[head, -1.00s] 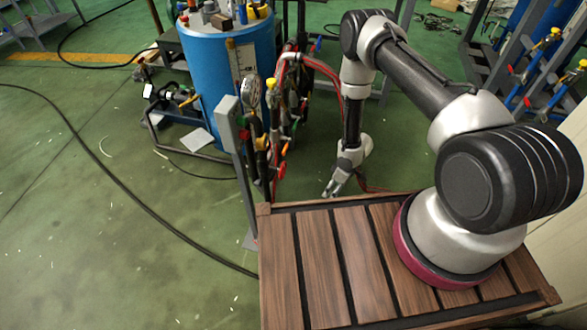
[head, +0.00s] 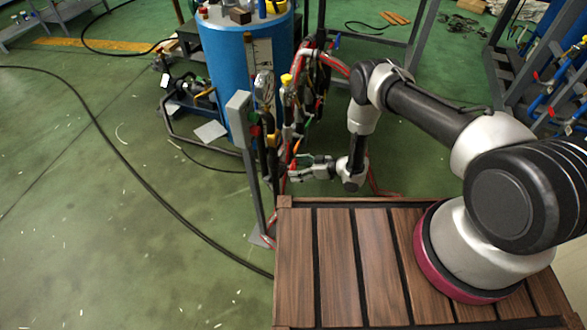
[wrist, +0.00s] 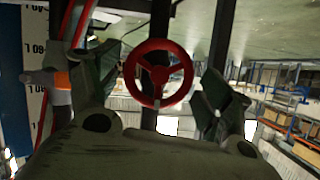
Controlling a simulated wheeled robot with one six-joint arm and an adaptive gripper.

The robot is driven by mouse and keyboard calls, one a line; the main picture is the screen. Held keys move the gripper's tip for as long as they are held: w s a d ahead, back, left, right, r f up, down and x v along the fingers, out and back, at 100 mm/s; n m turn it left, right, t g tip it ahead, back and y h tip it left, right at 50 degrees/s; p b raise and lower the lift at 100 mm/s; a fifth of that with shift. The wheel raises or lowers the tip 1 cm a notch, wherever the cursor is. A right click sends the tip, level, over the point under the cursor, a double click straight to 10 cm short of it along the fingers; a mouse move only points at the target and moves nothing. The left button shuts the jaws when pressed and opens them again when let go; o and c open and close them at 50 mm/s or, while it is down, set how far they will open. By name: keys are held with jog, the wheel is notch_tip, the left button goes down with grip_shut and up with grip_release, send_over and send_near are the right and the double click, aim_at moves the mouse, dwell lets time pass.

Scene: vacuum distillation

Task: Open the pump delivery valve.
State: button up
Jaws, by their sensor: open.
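A red three-spoke handwheel (wrist: 159,73) shows face-on in the middle of the wrist view; it may be the pump delivery valve's. My gripper (wrist: 158,92) is open, with one dark finger on each side of the wheel and a visible gap to it on both sides. I cannot tell whether the fingers reach the wheel in depth. In the head view my gripper (head: 288,170) points left, close to the cluster of pipes and valves (head: 290,120). The wheel cannot be made out clearly there.
A grey box on a post (head: 240,125) stands left of the pipes. A blue tank (head: 232,70) is behind. In the wrist view an orange-collared pipe fitting (wrist: 60,80) is left of the left finger. The green floor at the left is mostly clear, with a black hose (head: 130,170).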

jog(key=shift+x, duration=1.15)
jog(key=c, duration=0.7)
jog(key=n+t, duration=0.2)
jog(key=n, duration=0.1)
jog(key=shift+n+h, duration=0.3)
jog(key=shift+h, duration=0.1)
jog(key=n+t, duration=0.2)
jog(key=n, duration=0.1)
jog(key=shift+n+t, duration=0.4)
jog(key=n+t, duration=0.2)
jog(key=n, duration=0.2)
jog(key=n+t+y, duration=0.1)
jog(key=n, duration=0.2)
jog(key=shift+n+t, duration=0.3)
jog(key=shift+n, duration=0.1)
